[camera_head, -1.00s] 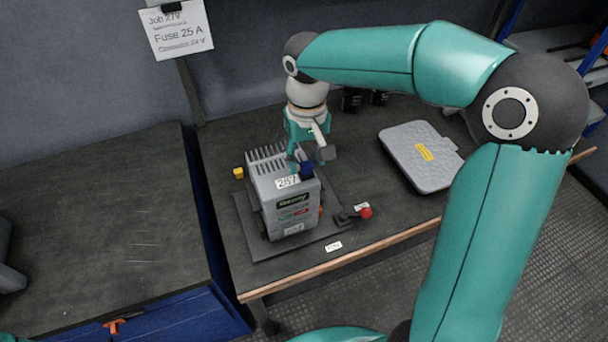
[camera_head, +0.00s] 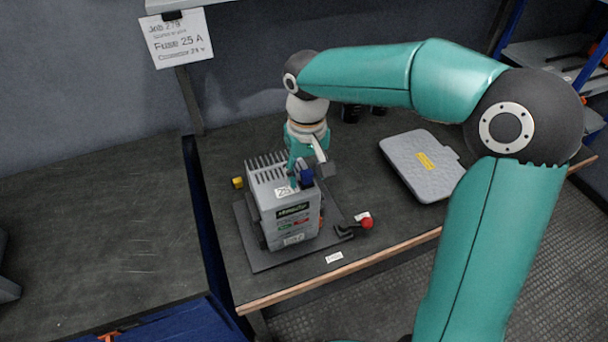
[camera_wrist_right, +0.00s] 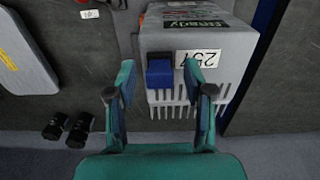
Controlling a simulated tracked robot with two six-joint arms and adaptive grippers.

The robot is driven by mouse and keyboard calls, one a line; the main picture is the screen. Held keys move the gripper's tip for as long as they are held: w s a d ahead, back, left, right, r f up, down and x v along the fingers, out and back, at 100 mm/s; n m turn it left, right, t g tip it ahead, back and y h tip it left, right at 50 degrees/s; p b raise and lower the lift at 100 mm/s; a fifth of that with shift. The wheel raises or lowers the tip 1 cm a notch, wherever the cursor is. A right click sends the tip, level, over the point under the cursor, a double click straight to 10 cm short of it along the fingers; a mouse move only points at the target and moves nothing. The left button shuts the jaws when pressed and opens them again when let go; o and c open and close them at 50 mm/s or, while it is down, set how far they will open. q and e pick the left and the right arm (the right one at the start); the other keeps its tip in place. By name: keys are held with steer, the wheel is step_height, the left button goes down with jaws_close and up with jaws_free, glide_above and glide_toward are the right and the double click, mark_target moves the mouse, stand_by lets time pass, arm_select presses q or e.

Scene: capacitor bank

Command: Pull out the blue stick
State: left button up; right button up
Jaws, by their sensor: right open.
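The blue stick (camera_head: 306,178) shows as a short blue block at the top of the grey capacitor box (camera_head: 292,225), near its front edge. In the right wrist view the blue stick (camera_wrist_right: 160,74) stands out from the box's face beside a label reading 257. My right gripper (camera_head: 309,167) reaches down to it from behind. In the right wrist view the right gripper (camera_wrist_right: 159,70) is open, with one finger on each side of the blue stick and gaps visible. Whether the fingertips reach past it is hard to tell. My left gripper is not in view.
The box stands on a dark plate (camera_head: 258,256) on the workbench. A grey case (camera_head: 424,165) lies to the right. The left bench (camera_head: 100,230) is mostly clear.

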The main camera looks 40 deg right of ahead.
mark_target(306, 172)
stand_by(0.6)
jaws_close()
steer(key=shift+r, duration=0.1)
steer(key=shift+r+p, duration=2.65)
steer(key=shift+r, duration=0.25)
